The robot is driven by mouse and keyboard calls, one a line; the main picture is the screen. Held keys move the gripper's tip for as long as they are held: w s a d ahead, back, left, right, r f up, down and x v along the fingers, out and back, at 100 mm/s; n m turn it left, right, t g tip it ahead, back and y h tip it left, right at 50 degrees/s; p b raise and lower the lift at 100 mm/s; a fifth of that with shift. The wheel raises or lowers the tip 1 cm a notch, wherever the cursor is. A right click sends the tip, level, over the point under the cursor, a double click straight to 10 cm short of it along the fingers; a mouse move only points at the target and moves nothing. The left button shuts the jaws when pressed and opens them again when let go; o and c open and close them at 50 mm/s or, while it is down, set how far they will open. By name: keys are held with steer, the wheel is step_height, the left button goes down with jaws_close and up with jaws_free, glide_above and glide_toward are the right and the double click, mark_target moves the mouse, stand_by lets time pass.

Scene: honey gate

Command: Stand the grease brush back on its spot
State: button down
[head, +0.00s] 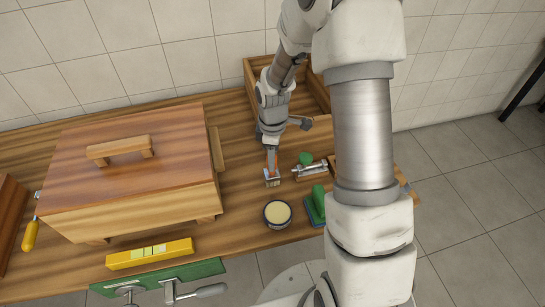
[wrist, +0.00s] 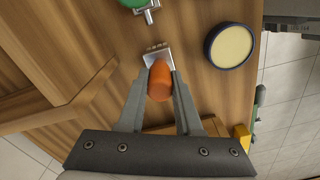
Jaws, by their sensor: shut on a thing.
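The grease brush (head: 272,178) has an orange handle, a metal ferrule and a short bristle end. My gripper (head: 271,150) is shut on its handle from above, with the bristle end down at or just above the bench top. In the wrist view the orange handle (wrist: 160,82) sits between the two fingers of my gripper (wrist: 158,72). The ferrule points away from the gripper. I cannot tell whether the bristles touch the wood. No marked spot for the brush is clearly visible. A round tin of pale grease (head: 277,213) stands just in front of the brush.
A large lidded wooden box (head: 130,180) stands left. A yellow spirit level (head: 149,253) and a green vice (head: 158,277) are at the front edge. A metal tool with a green knob (head: 309,167) and a green-handled block (head: 316,205) are right. An open wooden crate (head: 255,72) is behind.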

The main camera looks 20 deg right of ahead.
steer(key=c, duration=0.5)
jaws_free()
steer(key=shift+r+p, duration=3.3)
steer(key=shift+r, duration=0.7)
